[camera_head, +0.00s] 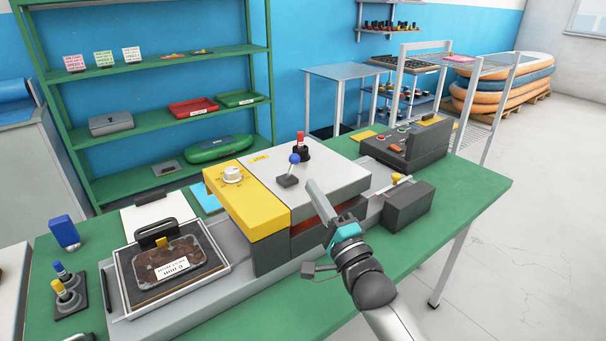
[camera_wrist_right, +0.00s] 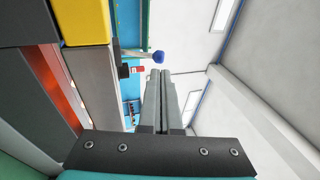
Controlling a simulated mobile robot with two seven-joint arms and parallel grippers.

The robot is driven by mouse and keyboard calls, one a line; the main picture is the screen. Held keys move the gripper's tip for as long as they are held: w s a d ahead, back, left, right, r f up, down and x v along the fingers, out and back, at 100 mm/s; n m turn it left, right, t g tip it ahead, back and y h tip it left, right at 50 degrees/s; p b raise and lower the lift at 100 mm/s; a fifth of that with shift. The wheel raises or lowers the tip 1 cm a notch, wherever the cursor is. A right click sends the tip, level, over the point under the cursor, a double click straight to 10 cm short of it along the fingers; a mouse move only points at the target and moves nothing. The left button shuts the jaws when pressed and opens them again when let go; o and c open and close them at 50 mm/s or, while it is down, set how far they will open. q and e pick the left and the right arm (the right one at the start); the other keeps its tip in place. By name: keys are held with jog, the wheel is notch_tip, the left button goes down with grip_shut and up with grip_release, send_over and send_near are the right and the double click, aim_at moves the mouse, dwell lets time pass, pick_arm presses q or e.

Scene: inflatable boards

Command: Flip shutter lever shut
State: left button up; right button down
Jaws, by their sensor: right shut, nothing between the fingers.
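A grey and yellow machine (camera_head: 320,175) stands on the green table. On its top is a lever with a blue ball knob (camera_head: 294,159) on a dark base, standing nearly upright. Behind it is a red-capped switch (camera_head: 301,139). I cannot tell from labels which is the shutter lever. My right gripper (camera_head: 315,188) is shut and empty, in front of the machine's near face and to the right of the blue knob. In the wrist view, the blue knob (camera_wrist_right: 158,57) appears just beyond the shut fingertips (camera_wrist_right: 165,72), apparently apart from them. My left gripper is not in view.
An orange-lit opening (camera_head: 325,214) shows in the machine's front. A framed tray (camera_head: 222,262) with a dark plate sits left. A dark control box (camera_head: 428,145) stands behind right.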

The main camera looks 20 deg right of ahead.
aim_at(291, 156)
jog(key=shift+x, duration=2.75)
jog(key=shift+r+p, duration=0.25)
jog(key=shift+p, duration=0.15)
jog(key=w+r+g+p, duration=0.1)
jog(key=g+p, duration=0.1)
jog(key=p, duration=0.3)
jog(key=w+a+r+g+p, duration=0.1)
jog(key=g+p, duration=0.1)
jog(key=p, duration=0.4)
jog(key=w+r+n+g+p, duration=0.1)
jog(key=g+p, duration=0.1)
jog(key=p, duration=0.4)
jog(key=shift+w+a+r+h, duration=0.1)
jog(key=shift+w+a+h, duration=0.2)
jog(key=shift+w+h, duration=0.1)
jog(key=shift+w+a+g+p, duration=0.1)
jog(key=shift+w+g+p, duration=0.1)
jog(key=shift+g+p, duration=0.1)
jog(key=shift+w+g, duration=0.15)
jog(key=shift+g, duration=0.15)
jog(key=shift+f+h, duration=0.25)
jog(key=shift+h, duration=0.05)
jog(key=shift+r, duration=0.15)
